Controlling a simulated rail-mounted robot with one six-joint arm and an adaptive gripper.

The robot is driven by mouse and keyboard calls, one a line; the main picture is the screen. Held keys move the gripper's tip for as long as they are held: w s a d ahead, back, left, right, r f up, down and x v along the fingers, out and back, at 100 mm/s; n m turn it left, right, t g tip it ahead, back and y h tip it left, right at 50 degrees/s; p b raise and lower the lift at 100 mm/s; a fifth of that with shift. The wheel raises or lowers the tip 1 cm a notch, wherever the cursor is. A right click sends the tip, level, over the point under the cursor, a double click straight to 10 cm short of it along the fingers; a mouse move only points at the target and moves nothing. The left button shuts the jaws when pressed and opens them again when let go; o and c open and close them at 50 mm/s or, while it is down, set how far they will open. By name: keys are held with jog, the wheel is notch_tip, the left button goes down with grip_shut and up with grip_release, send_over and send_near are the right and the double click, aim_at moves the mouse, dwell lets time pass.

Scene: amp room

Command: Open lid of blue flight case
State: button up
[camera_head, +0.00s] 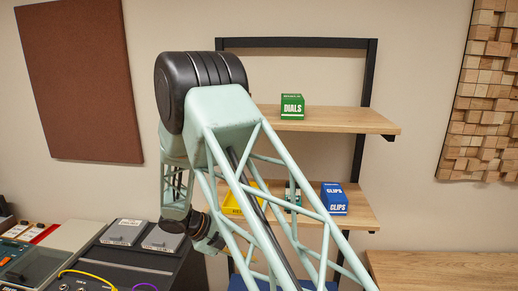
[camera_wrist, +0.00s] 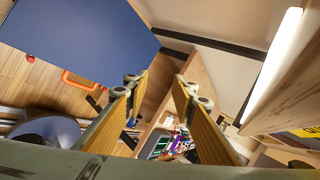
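A large flat blue panel (camera_wrist: 85,38) fills the upper left of the wrist view; it looks like part of the blue flight case. An orange handle-like loop (camera_wrist: 76,80) shows at its lower edge. In the head view, only a strip of blue (camera_head: 250,284) shows low behind my arm, and most of that thing is hidden or out of frame. My gripper (camera_wrist: 162,76) is open, with two wood-coloured fingers apart and nothing between them. The blue panel is to the left of the fingers, apart from them. My gripper's fingers cannot be made out in the head view.
A two-level wooden shelf holds a green DIALS box (camera_head: 292,106) on top; a blue CLIPS box (camera_head: 334,198) and a yellow bin (camera_head: 245,198) are below. A dark console (camera_head: 110,260) with cables stands at left. A wooden surface (camera_head: 440,270) lies at lower right.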

jog(key=s+d+r+m+g+y+b, duration=0.35)
jog(key=s+d+r+m+b, duration=0.25)
jog(key=s+d+r+m, duration=1.4)
jog(key=s+d+r+m+t+y+b, duration=0.1)
jog(key=s+m+t+y+b, duration=0.1)
jog(key=s+m, duration=0.8)
jog(key=s+d+r+m+t+y+b, duration=0.2)
jog(key=s+m, duration=0.9)
jog(key=s, duration=0.8)
jog(key=shift+r+y+b, duration=0.3)
jog(key=shift+y+b, duration=0.35)
jog(key=shift+b, duration=0.35)
jog(key=shift+w+d+f, duration=0.1)
jog(key=shift+w, duration=0.1)
